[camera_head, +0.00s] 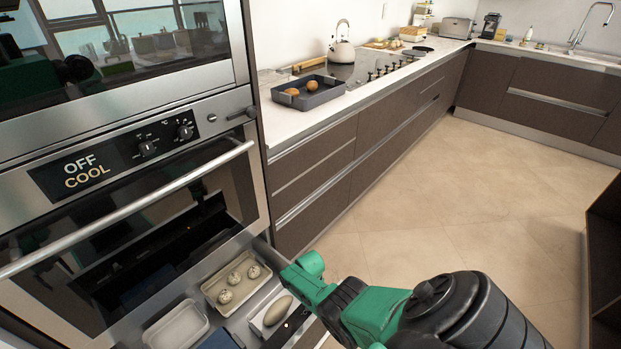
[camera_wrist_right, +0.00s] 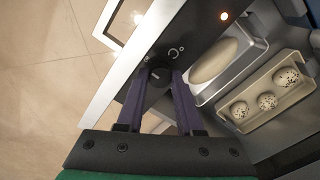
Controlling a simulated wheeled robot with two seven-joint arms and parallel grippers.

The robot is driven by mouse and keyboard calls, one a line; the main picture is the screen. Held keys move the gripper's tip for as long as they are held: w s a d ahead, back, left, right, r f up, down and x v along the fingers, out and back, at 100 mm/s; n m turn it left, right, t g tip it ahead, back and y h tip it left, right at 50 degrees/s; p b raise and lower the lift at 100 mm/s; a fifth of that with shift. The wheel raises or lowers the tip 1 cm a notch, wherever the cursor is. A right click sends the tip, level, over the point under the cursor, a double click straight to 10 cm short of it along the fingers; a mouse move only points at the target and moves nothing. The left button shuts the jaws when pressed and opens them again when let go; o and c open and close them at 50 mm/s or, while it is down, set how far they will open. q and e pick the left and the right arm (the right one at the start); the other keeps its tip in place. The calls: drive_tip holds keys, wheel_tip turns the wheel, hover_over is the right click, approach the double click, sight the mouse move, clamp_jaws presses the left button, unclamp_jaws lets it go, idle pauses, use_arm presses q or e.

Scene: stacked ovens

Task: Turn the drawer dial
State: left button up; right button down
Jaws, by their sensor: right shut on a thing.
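The drawer dial (camera_wrist_right: 160,77) is a small dark round knob on the black panel inside the drawer front, beside a curved white marking. My right gripper (camera_wrist_right: 157,82) has its two purple fingers around the dial and is shut on it. The open drawer (camera_head: 245,319) is low under the oven in the head view, with my green right arm reaching to its right end. The dial and the fingertips are hidden in the head view. My left gripper is not in view.
The drawer holds a tray with speckled eggs (camera_head: 234,279), a tray with one long pale loaf-like item (camera_head: 278,311) and an empty tray (camera_head: 178,328). The oven above (camera_head: 120,170) reads OFF COOL. Its handle bar (camera_head: 130,207) sticks out over the drawer. Open floor (camera_head: 440,220) lies right.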

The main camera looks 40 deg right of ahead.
drive_tip(key=c, duration=0.8)
unclamp_jaws()
drive_tip(key=shift+c, duration=0.2)
drive_tip(key=shift+r, duration=0.1)
wheel_tip(320, 180, up, 14)
drive_tip(key=p, duration=1)
drive_tip(key=shift+r, duration=0.2)
